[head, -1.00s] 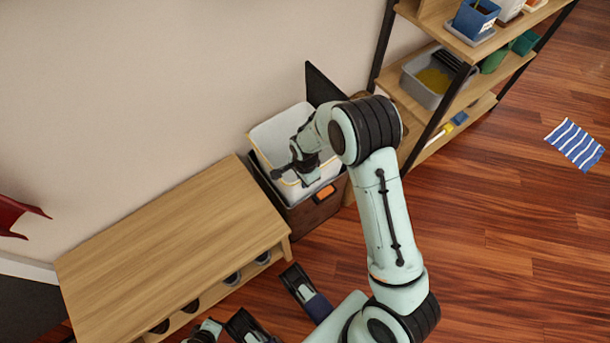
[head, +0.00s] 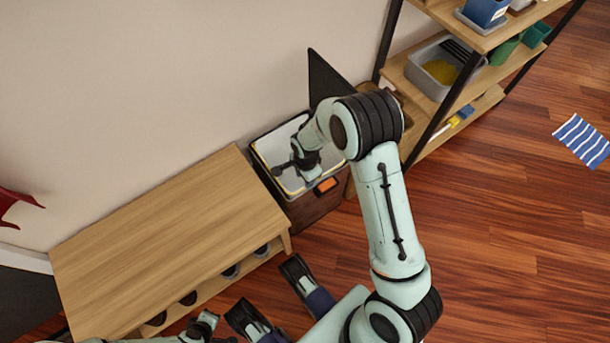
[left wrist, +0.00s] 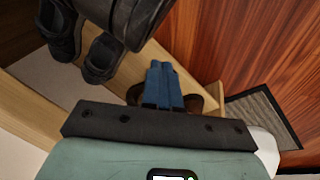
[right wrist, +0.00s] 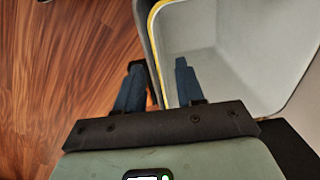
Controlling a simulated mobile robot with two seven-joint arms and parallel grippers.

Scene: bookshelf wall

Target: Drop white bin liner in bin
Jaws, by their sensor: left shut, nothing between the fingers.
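The white bin liner (head: 272,147), a grey-white tub with a yellow rim line, sits inside the dark brown bin (head: 312,208), its rim close to the bin's rim. The bin's black lid (head: 328,78) stands open behind. My right gripper is at the liner, its fingers mostly hidden in the head view. In the right wrist view, my right gripper (right wrist: 157,72) has its fingers apart, one on each side of the liner's wall (right wrist: 155,45). My left gripper (left wrist: 163,70) is shut and empty, over the bench in the left wrist view.
A wooden bench (head: 170,235) with shoes below stands left of the bin. A wooden shelf (head: 405,78) with a grey tub (head: 432,68) stands right. Black slippers (left wrist: 104,56) show in the left wrist view.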

